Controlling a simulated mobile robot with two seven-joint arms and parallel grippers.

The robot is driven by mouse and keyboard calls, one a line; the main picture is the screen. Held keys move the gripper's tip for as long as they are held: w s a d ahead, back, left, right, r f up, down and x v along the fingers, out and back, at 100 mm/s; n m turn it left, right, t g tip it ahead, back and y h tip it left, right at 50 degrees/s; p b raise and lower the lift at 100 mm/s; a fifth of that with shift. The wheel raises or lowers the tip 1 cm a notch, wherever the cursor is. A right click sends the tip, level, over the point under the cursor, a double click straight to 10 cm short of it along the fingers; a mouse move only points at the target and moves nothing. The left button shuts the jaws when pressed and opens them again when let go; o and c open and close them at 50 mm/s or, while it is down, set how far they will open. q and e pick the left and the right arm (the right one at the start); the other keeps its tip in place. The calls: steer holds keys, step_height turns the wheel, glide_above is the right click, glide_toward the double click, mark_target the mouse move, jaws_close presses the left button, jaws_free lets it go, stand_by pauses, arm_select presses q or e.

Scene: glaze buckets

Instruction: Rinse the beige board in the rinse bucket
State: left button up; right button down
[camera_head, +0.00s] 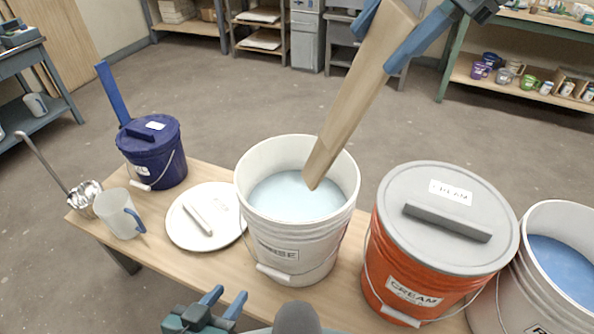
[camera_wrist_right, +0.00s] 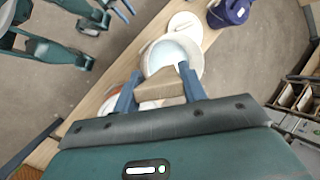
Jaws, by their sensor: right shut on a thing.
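The beige board (camera_head: 350,105) is a long wooden strip, tilted, its lower end within the mouth of the white rinse bucket (camera_head: 290,243). I cannot tell whether that end touches the pale blue water (camera_head: 285,195). My right gripper (camera_head: 376,48) is shut on the board's upper part, above and behind the bucket. In the right wrist view the board (camera_wrist_right: 160,91) sits between the blue fingers, with the rinse bucket (camera_wrist_right: 197,68) beyond. My left gripper (camera_head: 228,296) is open and empty at the bottom, in front of the table and left of the bucket's base.
An orange lidded cream bucket (camera_head: 420,285) stands right of the rinse bucket, with another blue-filled white bucket (camera_head: 535,295) beyond it.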

mark_target(396, 2)
steer(key=shift+r, duration=0.1)
stand_by(0.3)
step_height(396, 2, up, 5)
steer(key=p, duration=0.4)
stand_by(0.5)
